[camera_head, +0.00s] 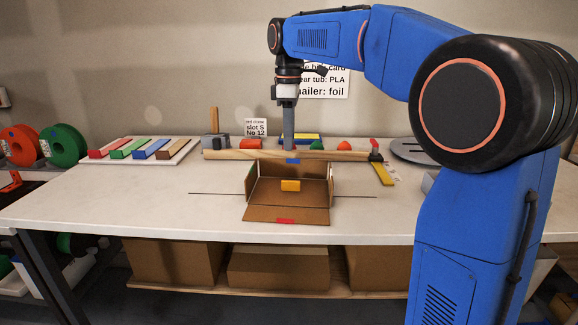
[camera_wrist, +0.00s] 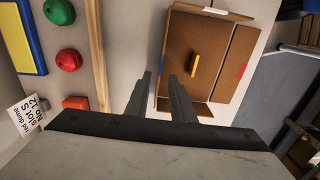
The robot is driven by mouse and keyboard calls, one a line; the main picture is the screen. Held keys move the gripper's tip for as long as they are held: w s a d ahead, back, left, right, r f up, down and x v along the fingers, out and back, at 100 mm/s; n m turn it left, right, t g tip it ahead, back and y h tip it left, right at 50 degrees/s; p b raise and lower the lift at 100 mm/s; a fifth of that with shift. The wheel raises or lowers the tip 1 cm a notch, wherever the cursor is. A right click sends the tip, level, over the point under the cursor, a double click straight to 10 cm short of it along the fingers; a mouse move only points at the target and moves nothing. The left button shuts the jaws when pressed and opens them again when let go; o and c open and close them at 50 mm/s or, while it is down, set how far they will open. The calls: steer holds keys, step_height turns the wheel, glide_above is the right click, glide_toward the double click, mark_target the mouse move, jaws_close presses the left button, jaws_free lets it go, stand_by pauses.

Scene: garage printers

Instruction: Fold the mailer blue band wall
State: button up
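The open brown cardboard mailer (camera_head: 262,190) lies on the bench, its front flap with a red band (camera_head: 285,221) laid out toward me. The blue band (camera_head: 292,161) shows at the top of its back wall. A small yellow block (camera_head: 290,185) is inside; it also shows in the wrist view (camera_wrist: 195,67). My gripper (camera_head: 289,147) points down at the back wall, near the wooden strip. In the wrist view its two fingers (camera_wrist: 160,76) stand apart with nothing visible between them, beside the mailer's edge.
A long wooden strip (camera_head: 230,154) lies behind the mailer. Green and red domes (camera_head: 316,145) and a blue-and-yellow tray stand behind it. Coloured bars on a white board (camera_head: 140,150) are at left, a yellow ruler (camera_head: 382,174) at right. The bench front left is clear.

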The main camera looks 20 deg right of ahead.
mark_target(289, 177)
step_height(289, 177, down, 9)
steer(key=shift+r, duration=0.2)
stand_by(0.3)
jaws_close()
